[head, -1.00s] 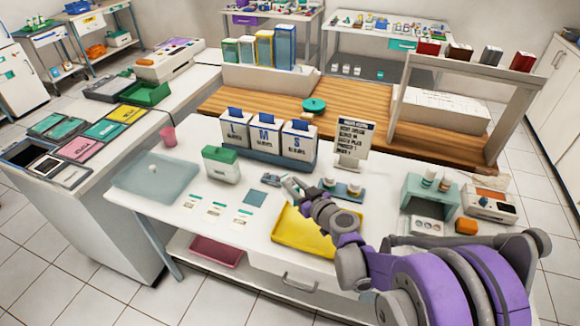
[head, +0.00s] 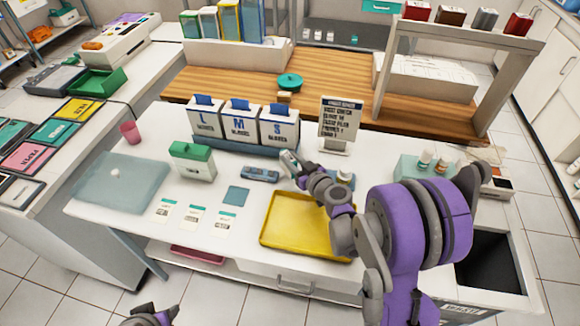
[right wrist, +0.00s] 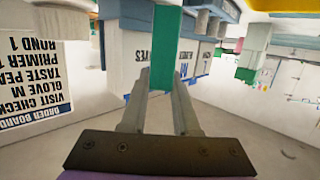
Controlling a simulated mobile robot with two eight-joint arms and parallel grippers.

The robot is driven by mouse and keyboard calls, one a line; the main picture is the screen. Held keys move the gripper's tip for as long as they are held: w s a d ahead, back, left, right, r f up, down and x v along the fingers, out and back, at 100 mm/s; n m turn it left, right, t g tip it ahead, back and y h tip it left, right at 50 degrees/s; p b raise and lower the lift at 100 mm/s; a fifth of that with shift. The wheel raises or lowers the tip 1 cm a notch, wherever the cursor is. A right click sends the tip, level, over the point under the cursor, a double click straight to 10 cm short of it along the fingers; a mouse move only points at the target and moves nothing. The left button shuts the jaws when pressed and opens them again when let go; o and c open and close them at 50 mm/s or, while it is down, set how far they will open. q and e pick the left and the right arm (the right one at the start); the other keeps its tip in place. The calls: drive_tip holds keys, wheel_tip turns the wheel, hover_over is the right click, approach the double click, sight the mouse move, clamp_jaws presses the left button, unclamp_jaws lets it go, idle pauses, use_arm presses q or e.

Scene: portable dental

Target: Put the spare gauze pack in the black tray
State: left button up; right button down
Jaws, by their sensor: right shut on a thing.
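My right gripper (head: 290,163) is shut on a narrow teal-green pack and holds it just above the white table, in front of the glove boxes. In the right wrist view the pack (right wrist: 166,45) stands between the two grey fingers (right wrist: 160,105). It appears to be the gauze pack, but its label does not show. A dark tray (head: 50,79) lies on the left counter beside a green tray; it looks like the black tray. Part of my left arm (head: 150,316) shows at the bottom edge, and its fingers cannot be made out.
A yellow tray (head: 275,238) lies below my right arm. A blue-grey device (head: 260,174) and a green-lidded box (head: 192,160) are left of the right gripper. The glove boxes (head: 240,128) and order board (head: 340,122) stand behind. A pink cup (head: 130,133) stands at left.

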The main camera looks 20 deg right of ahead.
drive_tip(key=shift+f, duration=1.5)
drive_tip(key=shift+f+b, duration=0.2)
drive_tip(key=shift+b, duration=0.1)
drive_tip(key=c, duration=0.7)
unclamp_jaws()
drive_tip(key=shift+o, duration=0.2)
drive_tip(key=shift+r, duration=0.1)
